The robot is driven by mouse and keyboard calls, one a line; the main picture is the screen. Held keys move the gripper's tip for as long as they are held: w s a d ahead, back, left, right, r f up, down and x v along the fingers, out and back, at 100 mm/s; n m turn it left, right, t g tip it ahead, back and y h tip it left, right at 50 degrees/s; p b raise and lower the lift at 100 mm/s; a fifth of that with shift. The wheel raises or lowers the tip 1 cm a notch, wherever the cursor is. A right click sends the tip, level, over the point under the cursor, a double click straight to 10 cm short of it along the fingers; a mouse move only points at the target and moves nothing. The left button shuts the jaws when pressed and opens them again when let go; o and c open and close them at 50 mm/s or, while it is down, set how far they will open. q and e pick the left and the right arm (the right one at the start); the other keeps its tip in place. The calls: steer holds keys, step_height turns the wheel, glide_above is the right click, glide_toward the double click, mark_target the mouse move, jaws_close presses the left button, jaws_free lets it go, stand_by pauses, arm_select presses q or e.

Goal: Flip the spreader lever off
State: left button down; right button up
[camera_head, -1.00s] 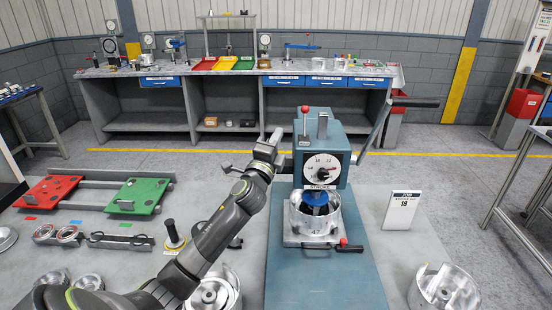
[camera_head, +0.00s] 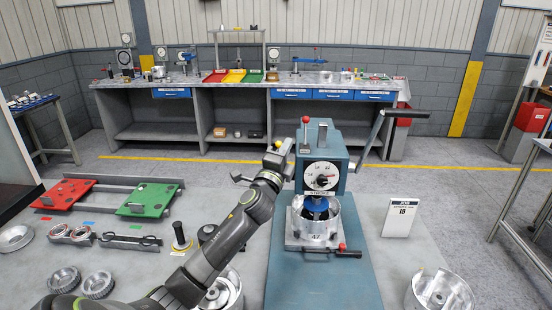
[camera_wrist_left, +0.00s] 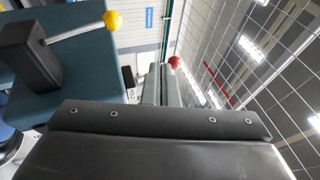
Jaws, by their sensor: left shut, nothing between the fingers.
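The teal press (camera_head: 332,160) stands on a teal base plate, with a round dial on its front. A lever with a red ball (camera_head: 305,119) rises upright at its top left. A yellow ball (camera_head: 278,144) shows at the press's left side; in the left wrist view this yellow ball (camera_wrist_left: 113,20) ends a metal rod from a black block. I cannot tell which is the spreader lever. My left gripper (camera_head: 288,147) is shut and empty, left of the red-ball lever. In the left wrist view a red ball (camera_wrist_left: 174,62) shows just beyond the fingertips. My right gripper is out of view.
A metal drum (camera_head: 330,226) sits under the press head, with a red-tipped handle in front. A crank (camera_head: 405,114) sticks out at the press's right. A job card (camera_head: 400,217) stands right of it. Red (camera_head: 62,193) and green (camera_head: 148,199) plates lie at the left.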

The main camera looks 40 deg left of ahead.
arm_select(q)
steer(key=s+d+r+b, duration=0.1)
steer(key=s+r, duration=0.1)
steer(key=s, duration=0.6)
steer(key=shift+s+r, duration=0.2)
steer(key=shift+s, duration=0.1)
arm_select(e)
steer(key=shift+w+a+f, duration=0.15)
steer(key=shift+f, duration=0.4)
arm_select(q)
steer(key=shift+d, duration=0.15)
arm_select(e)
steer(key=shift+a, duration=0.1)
arm_select(q)
steer(key=shift+f, duration=0.1)
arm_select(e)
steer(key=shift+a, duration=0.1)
